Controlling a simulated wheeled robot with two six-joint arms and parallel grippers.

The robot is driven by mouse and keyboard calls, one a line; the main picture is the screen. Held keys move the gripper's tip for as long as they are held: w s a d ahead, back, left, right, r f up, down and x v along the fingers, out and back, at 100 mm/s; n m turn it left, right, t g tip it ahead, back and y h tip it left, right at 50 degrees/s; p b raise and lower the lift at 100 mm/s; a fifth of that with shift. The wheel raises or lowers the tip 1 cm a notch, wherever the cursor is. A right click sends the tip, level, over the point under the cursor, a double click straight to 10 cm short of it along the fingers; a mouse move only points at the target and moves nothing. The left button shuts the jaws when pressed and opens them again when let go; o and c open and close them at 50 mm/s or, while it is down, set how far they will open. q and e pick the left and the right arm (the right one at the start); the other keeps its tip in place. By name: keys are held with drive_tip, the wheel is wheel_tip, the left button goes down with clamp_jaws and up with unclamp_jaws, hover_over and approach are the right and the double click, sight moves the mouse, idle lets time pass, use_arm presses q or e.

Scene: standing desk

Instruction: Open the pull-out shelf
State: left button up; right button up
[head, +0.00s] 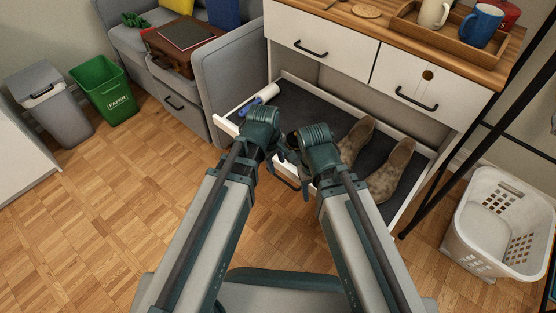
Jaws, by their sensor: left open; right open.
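The pull-out shelf (308,105) stands well out from the bottom of the white cabinet (339,58). It has a dark lining and white edges. A pair of brown patterned shoes (392,172) lies on its right side, and a white roller with a blue handle (262,99) lies on its left. My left gripper (278,157) is at the shelf's front edge, open, pointing down. My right gripper (304,172) is close beside it, also open. The arms hide much of the front edge, and I cannot tell whether either gripper touches it.
A grey sofa (240,72) stands left of the shelf. A white laundry basket (505,225) and a black metal frame (462,130) are on the right. A green bin (103,92) and a grey bin (50,103) stand far left. The wooden floor at left is clear.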

use_arm(q)
drive_tip(key=r+p, duration=0.2)
drive_tip(key=r, duration=0.1)
drive_tip(key=r+p, duration=0.1)
drive_tip(key=shift+s+a+r, duration=0.2)
drive_tip(key=shift+s+a, duration=0.1)
drive_tip(key=shift+s, duration=0.05)
drive_tip(key=s+m+g+y, duration=0.25)
drive_tip(key=s+m, duration=0.65)
drive_tip(key=m, duration=0.6)
wheel_tip(320, 180, up, 37)
drive_tip(key=p, duration=3.7)
drive_tip(key=shift+w+d, duration=0.15)
drive_tip(key=shift+f+t, duration=0.15)
drive_tip(key=shift+t, duration=0.1)
